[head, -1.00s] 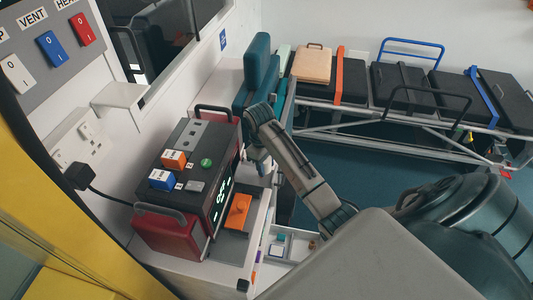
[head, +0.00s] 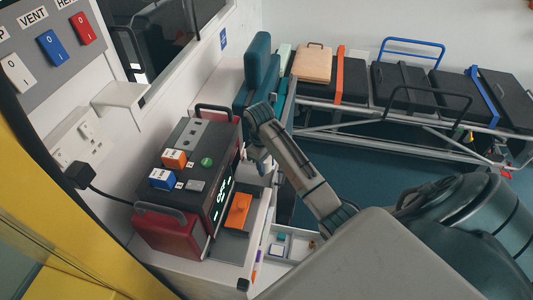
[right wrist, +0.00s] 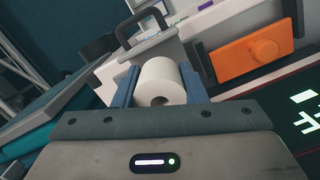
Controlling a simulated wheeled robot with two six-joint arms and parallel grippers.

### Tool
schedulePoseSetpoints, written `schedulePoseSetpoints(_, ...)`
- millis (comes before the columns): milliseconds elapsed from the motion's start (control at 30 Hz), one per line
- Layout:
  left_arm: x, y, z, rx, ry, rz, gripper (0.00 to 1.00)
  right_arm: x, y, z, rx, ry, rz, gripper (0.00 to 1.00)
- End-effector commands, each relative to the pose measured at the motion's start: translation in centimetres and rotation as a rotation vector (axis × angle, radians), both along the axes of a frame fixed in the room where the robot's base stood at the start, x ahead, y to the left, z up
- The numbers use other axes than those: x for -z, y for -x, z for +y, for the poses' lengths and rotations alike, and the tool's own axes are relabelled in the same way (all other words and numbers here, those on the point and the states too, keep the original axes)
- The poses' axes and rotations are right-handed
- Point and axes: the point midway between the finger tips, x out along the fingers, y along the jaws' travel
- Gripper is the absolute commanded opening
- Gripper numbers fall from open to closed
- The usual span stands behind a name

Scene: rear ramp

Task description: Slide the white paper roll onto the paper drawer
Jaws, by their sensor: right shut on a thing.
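The white paper roll (right wrist: 160,82) shows in the right wrist view, held between the two blue fingers of my right gripper (right wrist: 162,84). The hole in its end faces the camera. In the head view my right gripper (head: 262,163) is beside the right side of the monitor; the roll cannot be made out there. An orange part with a round knob (right wrist: 247,62) is right of the roll, apart from it; it also shows in the head view (head: 237,210). I cannot tell for certain which part is the paper drawer. My left gripper is out of view.
The dark monitor (head: 200,148) with red ends stands on a white counter, with a lit screen on its right side. A grey part with a dark handle (right wrist: 143,22) lies beyond the roll. A teal seat (head: 258,70) and a stretcher (head: 400,85) are behind.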

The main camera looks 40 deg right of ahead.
Motion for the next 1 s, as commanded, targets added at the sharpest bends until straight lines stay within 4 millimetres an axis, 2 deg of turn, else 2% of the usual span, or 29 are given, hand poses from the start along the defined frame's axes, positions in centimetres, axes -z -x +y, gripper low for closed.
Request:
schedulePoseSetpoints(300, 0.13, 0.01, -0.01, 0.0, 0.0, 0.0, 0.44, 0.56, 0.0, 0.02, 0.0, -0.001, 0.0, 0.0)
schedulePoseSetpoints(1000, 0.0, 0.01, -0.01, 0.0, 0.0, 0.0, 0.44, -0.1, -0.01, 0.0, 0.0, 0.0, 0.0, 0.0)
